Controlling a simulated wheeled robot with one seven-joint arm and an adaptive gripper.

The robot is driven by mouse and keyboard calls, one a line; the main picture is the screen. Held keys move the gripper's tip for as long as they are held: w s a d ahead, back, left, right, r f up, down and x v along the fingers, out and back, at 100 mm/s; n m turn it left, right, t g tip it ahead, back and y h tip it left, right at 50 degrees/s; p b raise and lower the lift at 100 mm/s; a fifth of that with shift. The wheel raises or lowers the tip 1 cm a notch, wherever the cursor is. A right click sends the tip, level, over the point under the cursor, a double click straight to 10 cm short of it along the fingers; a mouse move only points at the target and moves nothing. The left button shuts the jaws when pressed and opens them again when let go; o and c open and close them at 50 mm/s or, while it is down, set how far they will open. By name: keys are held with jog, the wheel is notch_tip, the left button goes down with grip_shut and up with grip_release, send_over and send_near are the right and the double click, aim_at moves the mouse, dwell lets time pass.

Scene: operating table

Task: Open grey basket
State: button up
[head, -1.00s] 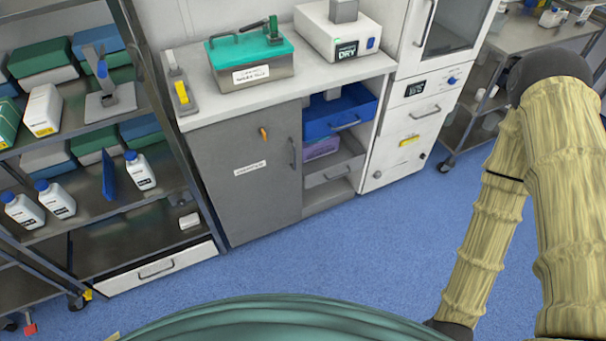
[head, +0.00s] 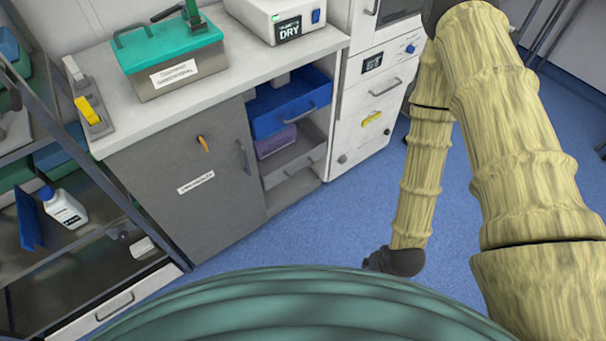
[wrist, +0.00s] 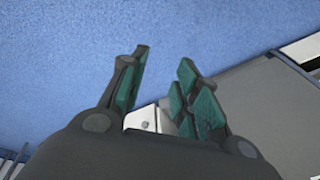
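The grey basket (head: 293,168) sits in the open bay of the cabinet in the head view, below the blue basket. I cannot make out the grey basket in the wrist view. The gripper's fingers do not show in the head view.
The blue basket (head: 290,106) juts out above the grey one. A grey cabinet door (head: 190,175) is shut on its left, and a white drawer unit (head: 366,120) stands on its right. A metal shelf rack (head: 95,250) stands at left. Blue floor (head: 310,235) in front is clear.

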jog(key=w+a+f+m+t+y+b, duration=0.25)
jog(key=w+f+b, duration=0.25)
jog(key=w+b, duration=0.3)
jog(key=w+a+f+m+t+y+b, duration=0.1)
jog(key=w+a+f+m+t+b, duration=0.15)
jog(key=w+a+f+b, duration=0.6)
jog(key=m+t+y+b, duration=0.4)
jog(key=t+y+b, duration=0.1)
jog(key=b, duration=1.2)
send_near(303, 169)
jog(key=shift+f+b+x, duration=0.15)
jog(key=shift+b+x, duration=1)
jog(key=shift+x, duration=1.45)
jog(key=shift+f+b+x, duration=0.1)
jog(key=shift+b+x, duration=1)
jog(key=shift+x, duration=1.45)
grip_shut()
